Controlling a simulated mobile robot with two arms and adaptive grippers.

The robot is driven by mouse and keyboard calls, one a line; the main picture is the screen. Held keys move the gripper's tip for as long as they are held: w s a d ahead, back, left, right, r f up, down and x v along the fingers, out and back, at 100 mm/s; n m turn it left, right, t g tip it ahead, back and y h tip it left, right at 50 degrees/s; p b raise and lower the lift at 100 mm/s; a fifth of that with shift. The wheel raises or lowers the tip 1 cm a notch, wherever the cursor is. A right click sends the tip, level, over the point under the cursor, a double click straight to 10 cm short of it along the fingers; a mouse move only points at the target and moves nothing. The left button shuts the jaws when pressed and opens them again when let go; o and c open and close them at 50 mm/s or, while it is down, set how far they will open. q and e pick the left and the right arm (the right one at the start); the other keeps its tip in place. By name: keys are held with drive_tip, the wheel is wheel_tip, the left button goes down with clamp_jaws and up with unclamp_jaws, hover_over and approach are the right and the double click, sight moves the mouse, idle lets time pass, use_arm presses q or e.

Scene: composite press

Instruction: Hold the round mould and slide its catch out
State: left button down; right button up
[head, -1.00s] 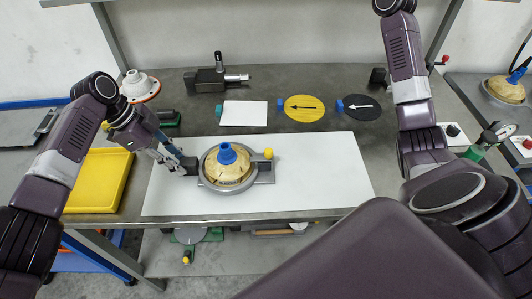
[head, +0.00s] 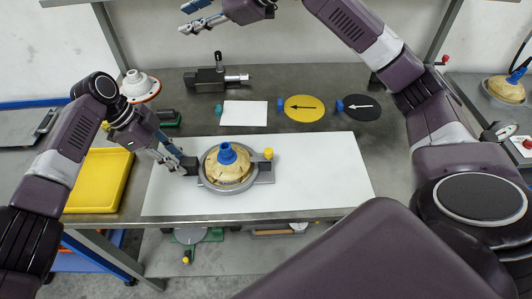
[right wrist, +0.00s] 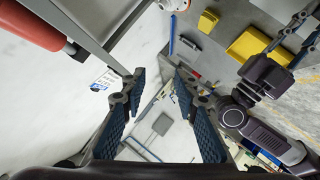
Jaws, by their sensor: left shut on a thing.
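The round mould (head: 204,178) lies on the white sheet in the head view, a grey ring around a beige domed piece (head: 238,176) with a blue cap on top. A grey block with a yellow knob (head: 268,153) sits at its right side; this looks like the catch. My left gripper (head: 183,165) is shut on the dark block (head: 190,166) at the mould's left side. My right gripper (head: 187,18) is high at the top of the head view, far from the mould. In the right wrist view its two fingers (right wrist: 163,90) are apart with nothing between them.
A white sheet (head: 325,180) is clear to the right of the mould. A yellow tray (head: 97,183) stands at left. Behind lie a white card (head: 244,113), a yellow disc (head: 304,112), a black disc (head: 362,112) and a dark clamp-like device (head: 205,80).

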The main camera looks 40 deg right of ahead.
drive_tip(key=s+a+f+g+h, duration=0.1)
drive_tip(key=s+a+f+g, duration=0.15)
drive_tip(key=s+f, duration=0.35)
drive_tip(key=m+g+h, duration=0.3)
drive_tip(key=g+h, duration=0.3)
drive_tip(key=g, duration=0.3)
hover_over(269, 150)
drive_tip(key=shift+t, duration=0.25)
wheel_tip(269, 150, down, 14)
drive_tip(key=shift+r, duration=0.2)
drive_tip(key=shift+s+f, duration=0.1)
drive_tip(key=shift+f, duration=3.4)
clamp_jaws()
